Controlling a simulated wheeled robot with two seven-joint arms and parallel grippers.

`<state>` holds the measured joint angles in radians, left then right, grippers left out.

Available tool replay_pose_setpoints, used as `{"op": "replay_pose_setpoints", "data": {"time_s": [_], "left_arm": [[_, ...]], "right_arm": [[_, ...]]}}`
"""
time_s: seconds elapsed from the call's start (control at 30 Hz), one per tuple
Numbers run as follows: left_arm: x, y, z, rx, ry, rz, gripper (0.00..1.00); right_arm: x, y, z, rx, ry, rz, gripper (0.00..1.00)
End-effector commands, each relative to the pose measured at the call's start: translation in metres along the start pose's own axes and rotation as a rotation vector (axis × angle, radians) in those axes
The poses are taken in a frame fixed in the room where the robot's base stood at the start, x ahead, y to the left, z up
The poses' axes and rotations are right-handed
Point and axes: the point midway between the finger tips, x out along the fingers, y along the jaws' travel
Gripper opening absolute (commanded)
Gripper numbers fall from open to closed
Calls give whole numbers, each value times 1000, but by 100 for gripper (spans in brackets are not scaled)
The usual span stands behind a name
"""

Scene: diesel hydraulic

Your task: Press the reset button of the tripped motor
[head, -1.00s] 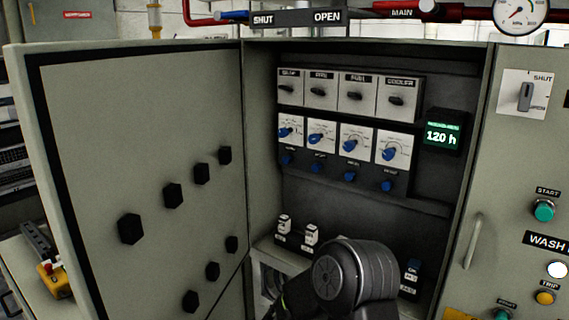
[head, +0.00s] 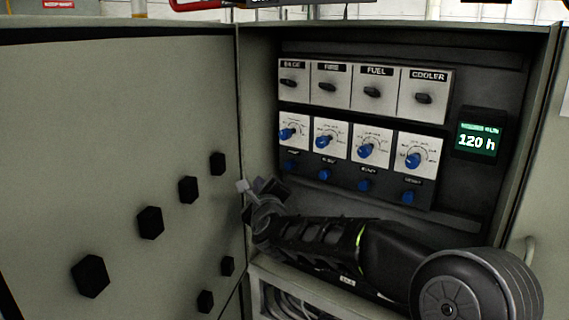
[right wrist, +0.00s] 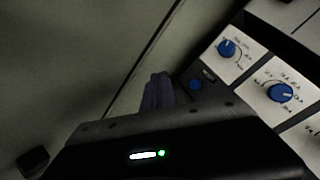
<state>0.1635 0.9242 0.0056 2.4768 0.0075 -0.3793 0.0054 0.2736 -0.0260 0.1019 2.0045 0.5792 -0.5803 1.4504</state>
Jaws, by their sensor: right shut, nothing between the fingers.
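Four-switch row: black rotary handles sit on white plates, with labels including FIRE, FUEL (head: 372,92) and COOLER (head: 424,98); the leftmost label is blurred. Below are blue dials (head: 366,150) on white scales, then a row of small blue buttons, from the leftmost (head: 290,165) to the rightmost (head: 408,197). I cannot tell which motor is tripped. My right gripper (head: 244,187) is shut and empty, left of and apart from the leftmost button. In the right wrist view its fingertips (right wrist: 158,82) are left of a blue button (right wrist: 196,85). My left gripper is out of view.
The open cabinet door (head: 120,130) with black hexagonal knobs stands close on the left. A green display (head: 478,140) reads 120 h at right. My right arm covers the cabinet's lower part. The right cabinet wall (head: 530,140) bounds the opening.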

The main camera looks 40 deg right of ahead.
Motion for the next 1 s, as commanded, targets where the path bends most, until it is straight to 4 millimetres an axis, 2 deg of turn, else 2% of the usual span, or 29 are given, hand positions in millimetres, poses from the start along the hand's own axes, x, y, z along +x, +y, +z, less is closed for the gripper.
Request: {"op": "replay_pose_setpoints", "data": {"time_s": [0.53, 1.0], "left_arm": [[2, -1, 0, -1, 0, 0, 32], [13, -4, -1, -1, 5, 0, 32]], "right_arm": [[6, -5, -4, 1, 0, -3, 0], [44, -32, -34, -1, 1, -3, 0]]}}
